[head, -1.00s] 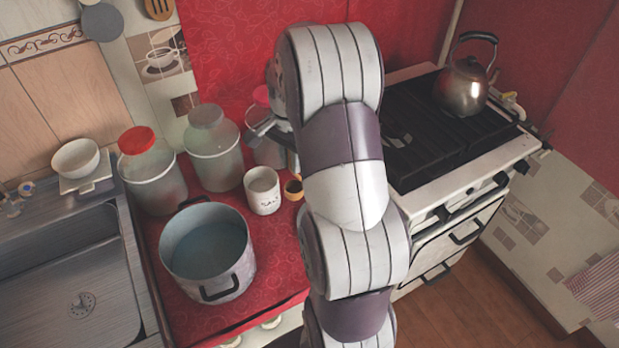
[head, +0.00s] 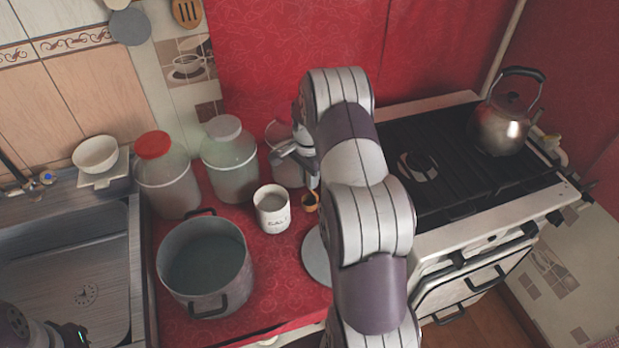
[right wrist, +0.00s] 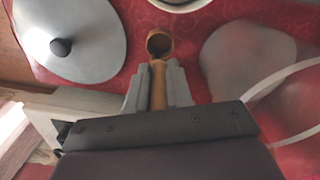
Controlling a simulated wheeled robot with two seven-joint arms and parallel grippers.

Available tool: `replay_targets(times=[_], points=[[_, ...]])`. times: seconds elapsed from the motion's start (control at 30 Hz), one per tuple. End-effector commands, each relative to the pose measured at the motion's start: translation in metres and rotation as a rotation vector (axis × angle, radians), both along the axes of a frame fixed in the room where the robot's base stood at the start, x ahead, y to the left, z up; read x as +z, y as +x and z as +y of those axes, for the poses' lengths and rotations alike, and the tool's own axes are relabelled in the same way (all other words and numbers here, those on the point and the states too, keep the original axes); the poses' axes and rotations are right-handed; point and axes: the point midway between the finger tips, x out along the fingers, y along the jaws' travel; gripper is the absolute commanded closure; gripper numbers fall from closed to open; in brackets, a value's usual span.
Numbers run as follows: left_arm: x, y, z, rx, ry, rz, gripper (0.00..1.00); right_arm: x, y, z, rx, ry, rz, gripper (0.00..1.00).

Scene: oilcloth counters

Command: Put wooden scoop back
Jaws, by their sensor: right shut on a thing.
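The wooden scoop (head: 311,202) is a small brown cup on a short handle. It hangs low over the red counter, just right of the white mug (head: 272,208). My right gripper (head: 313,182) is shut on its handle, partly hidden by my own arm. In the right wrist view the scoop's round bowl (right wrist: 159,44) points away beyond the fingertips, and the handle (right wrist: 158,84) lies between the two grey fingers. I cannot tell whether the scoop touches the counter. A part of my left arm shows at the lower left, but its gripper does not.
A jar (head: 286,168) stands behind my right gripper. Red-lidded (head: 166,186) and grey-lidded (head: 229,166) jars stand left of it. A large pot (head: 205,265) is in front. A grey round lid (head: 316,258) lies near my arm. The stove (head: 440,175) with a kettle (head: 500,125) is right.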

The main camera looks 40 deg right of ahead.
Motion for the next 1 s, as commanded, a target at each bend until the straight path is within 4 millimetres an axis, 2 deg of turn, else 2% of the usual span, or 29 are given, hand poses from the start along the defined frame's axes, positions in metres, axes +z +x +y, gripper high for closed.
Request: replay_targets(times=[0.1, 0.47, 0.5, 0.53, 0.57, 0.83, 0.93, 1.0], points=[[0.004, 0.000, 0.000, 0.000, 0.000, 0.000, 1.00, -0.013, 0.000, 0.000, 0.000, 0.000, -0.001, 1.00], [0.000, 0.000, 0.000, 0.000, 0.000, 0.000, 1.00, -0.018, 0.000, 0.000, 0.000, -0.001, -0.002, 1.00], [0.001, 0.000, 0.000, 0.000, 0.000, 0.000, 1.00, -0.017, 0.000, 0.000, 0.000, -0.001, -0.002, 0.67], [0.001, 0.000, 0.000, 0.000, 0.000, 0.000, 1.00, -0.017, 0.000, 0.000, 0.000, -0.001, -0.002, 0.57], [0.001, 0.000, 0.000, 0.000, 0.000, 0.000, 1.00, -0.017, 0.000, 0.000, 0.000, -0.001, -0.002, 0.54], [0.003, 0.000, 0.000, 0.000, 0.000, 0.000, 1.00, -0.015, 0.000, 0.000, 0.000, -0.001, -0.002, 0.54], [0.001, 0.000, 0.000, 0.000, 0.000, 0.000, 1.00, -0.006, 0.001, -0.001, 0.000, -0.003, -0.005, 0.54], [-0.002, 0.000, 0.000, 0.000, 0.000, 0.000, 1.00, 0.009, 0.001, -0.001, 0.000, -0.003, -0.006, 0.54]])
